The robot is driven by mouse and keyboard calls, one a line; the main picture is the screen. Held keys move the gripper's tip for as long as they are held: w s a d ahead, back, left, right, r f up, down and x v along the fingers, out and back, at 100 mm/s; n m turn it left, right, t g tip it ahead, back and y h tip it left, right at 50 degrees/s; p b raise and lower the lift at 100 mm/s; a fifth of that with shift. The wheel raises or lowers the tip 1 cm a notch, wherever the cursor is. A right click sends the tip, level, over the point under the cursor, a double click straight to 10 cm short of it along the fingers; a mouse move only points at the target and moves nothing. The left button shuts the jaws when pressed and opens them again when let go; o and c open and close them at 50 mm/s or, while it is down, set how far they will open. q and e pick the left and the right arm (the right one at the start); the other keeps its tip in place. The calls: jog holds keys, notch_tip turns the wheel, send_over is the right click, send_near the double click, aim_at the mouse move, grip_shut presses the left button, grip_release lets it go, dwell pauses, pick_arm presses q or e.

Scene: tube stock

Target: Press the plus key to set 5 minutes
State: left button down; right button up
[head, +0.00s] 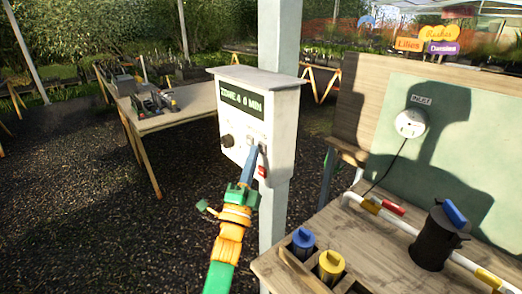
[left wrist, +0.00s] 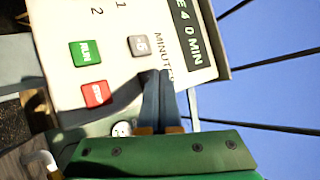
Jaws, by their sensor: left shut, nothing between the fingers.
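A white control box (head: 258,110) is fixed to a post in the head view. Its display (head: 243,100) reads "ZONE 4 0 MIN". In the left wrist view the box face (left wrist: 85,20) appears turned sideways, with a grey key (left wrist: 138,45) that seems to read "-5", beside the word "MINUTES". A green RUN key (left wrist: 85,53) and a red STOP key (left wrist: 96,93) are also there. My left gripper (left wrist: 157,75) is shut and empty, its tips at the face beside the grey key. Any key under the tips is hidden; contact cannot be told. My right gripper is out of view.
A dark knob (head: 227,141) is on the box's left side. A wooden bench (head: 385,255) at right holds blue and yellow capped pieces, a white pipe (head: 400,225) and a dark cylinder (head: 437,240). Another table (head: 190,100) stands behind at left.

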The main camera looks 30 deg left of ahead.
pick_arm(q)
jog(key=shift+w+d+b, duration=0.15)
jog(key=shift+w+b, duration=0.15)
jog(key=shift+b, duration=0.05)
dwell(0.5)
dwell(0.3)
jog(key=shift+s+a+p, duration=0.25)
jog(key=shift+s+p, duration=0.2)
jog(key=shift+s, duration=0.25)
jog(key=s, duration=0.1)
jog(key=s+a+p, duration=0.1)
jog(key=s, duration=0.1)
jog(key=s+a+p, duration=0.1)
jog(key=shift+s, duration=0.3)
dwell(0.5)
